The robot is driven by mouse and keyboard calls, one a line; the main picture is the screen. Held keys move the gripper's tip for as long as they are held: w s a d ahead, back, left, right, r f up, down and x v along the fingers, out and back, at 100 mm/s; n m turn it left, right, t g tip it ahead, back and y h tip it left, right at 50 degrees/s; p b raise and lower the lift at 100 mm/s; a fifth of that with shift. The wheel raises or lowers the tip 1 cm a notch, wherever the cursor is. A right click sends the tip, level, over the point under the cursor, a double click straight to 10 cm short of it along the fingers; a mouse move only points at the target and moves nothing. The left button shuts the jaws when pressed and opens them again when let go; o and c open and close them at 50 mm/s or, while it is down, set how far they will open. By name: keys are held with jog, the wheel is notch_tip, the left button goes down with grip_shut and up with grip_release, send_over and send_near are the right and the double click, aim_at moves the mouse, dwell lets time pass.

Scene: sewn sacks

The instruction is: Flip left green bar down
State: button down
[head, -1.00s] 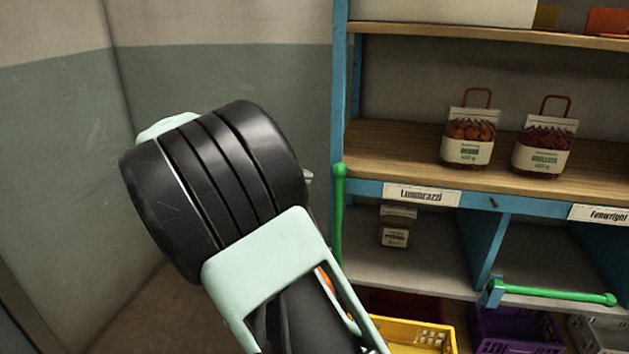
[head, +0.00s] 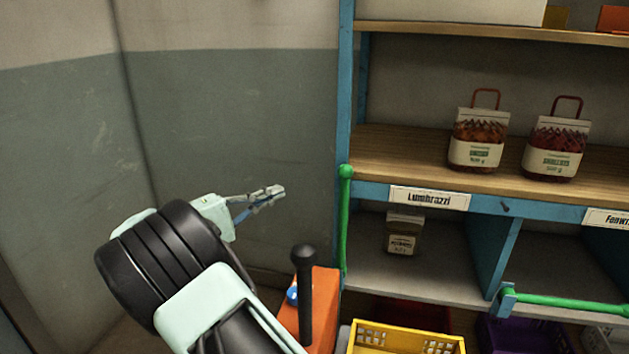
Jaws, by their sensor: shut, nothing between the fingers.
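The left green bar (head: 345,225) stands upright along the blue post at the left edge of the shelf's lower compartment, under the Lumbrazzi label. My gripper (head: 281,190) is shut and empty. In the picture it is left of the bar's upper end, in front of the grey wall, with a visible gap between them. A second green bar (head: 565,301) lies level across the front of the right compartment.
A small sack (head: 402,236) stands in the left compartment. Two sacks with red handles (head: 478,140) (head: 556,147) stand on the wooden shelf above. A yellow crate (head: 405,338) and a purple crate (head: 520,335) sit below. Bare wall is at left.

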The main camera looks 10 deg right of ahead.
jog(key=s+d+b+x, duration=0.1)
jog(key=s+x, duration=0.1)
jog(key=x, duration=1)
jog(key=shift+d+r, duration=0.2)
jog(key=shift+d, duration=0.3)
jog(key=shift+s, duration=0.1)
